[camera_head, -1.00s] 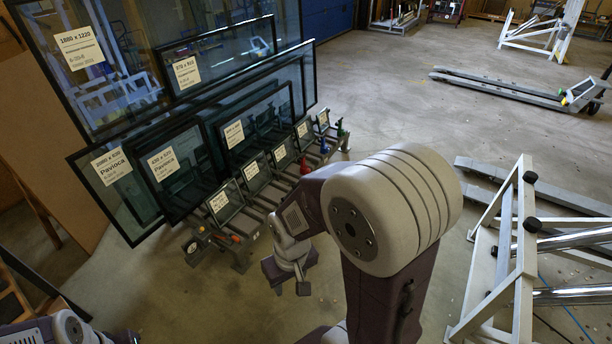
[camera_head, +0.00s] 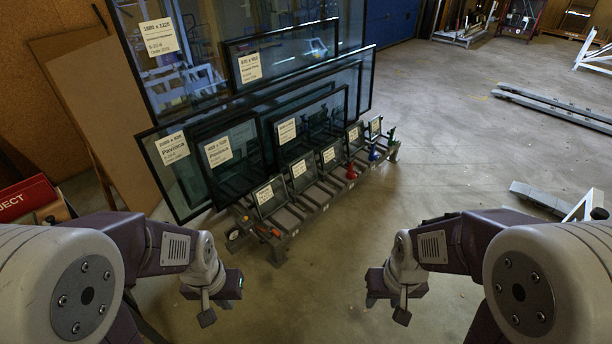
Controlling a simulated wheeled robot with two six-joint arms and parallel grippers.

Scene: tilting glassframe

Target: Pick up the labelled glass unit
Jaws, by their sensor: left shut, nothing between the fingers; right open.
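Several dark-framed glass units with cream labels lean on a low rack (camera_head: 280,248) ahead. The largest glass unit (camera_head: 205,80) stands at the back, with another framed unit (camera_head: 290,62) in front of it. A wide low unit (camera_head: 182,185), a medium unit (camera_head: 232,168) and another (camera_head: 325,118) stand further forward. Small labelled panes (camera_head: 302,172) line the rack's front. Which one the task means, I cannot tell. My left gripper (camera_head: 219,309) is shut and empty, in front of the rack's left end. My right gripper (camera_head: 387,308) is open and empty, right of the rack. Both are apart from the glass.
Brown boards (camera_head: 105,110) lean at the left behind a red sign (camera_head: 25,198). Red and blue clamp-like items (camera_head: 351,171) sit on the rack's right part. A pallet-truck-like metal frame (camera_head: 555,108) lies at the right. The floor (camera_head: 450,140) between is clear.

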